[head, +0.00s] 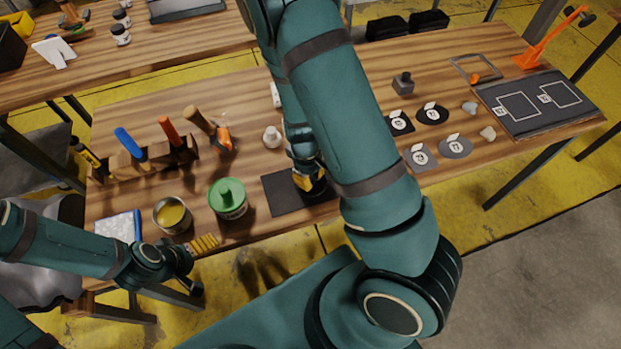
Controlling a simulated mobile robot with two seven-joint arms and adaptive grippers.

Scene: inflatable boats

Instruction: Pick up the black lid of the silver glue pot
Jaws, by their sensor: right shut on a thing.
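The silver glue pot (160,226) stands open near the table's front edge, with yellow glue inside. A dark round thing, seemingly the black lid (319,190), shows at my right gripper (306,183), over the black mat (281,196). My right gripper is shut on it, largely hidden by my own arm. I cannot tell whether the lid touches the mat. My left gripper (206,243) is at the table's front edge, just right of and below the silver pot; its opening is unclear.
A green-lidded pot (228,198) stands right of the silver pot. A wooden tool rack (140,160) with several handled tools is behind. A small white bottle (271,137) stands behind the mat. Patches and a dark board (540,104) lie to the right.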

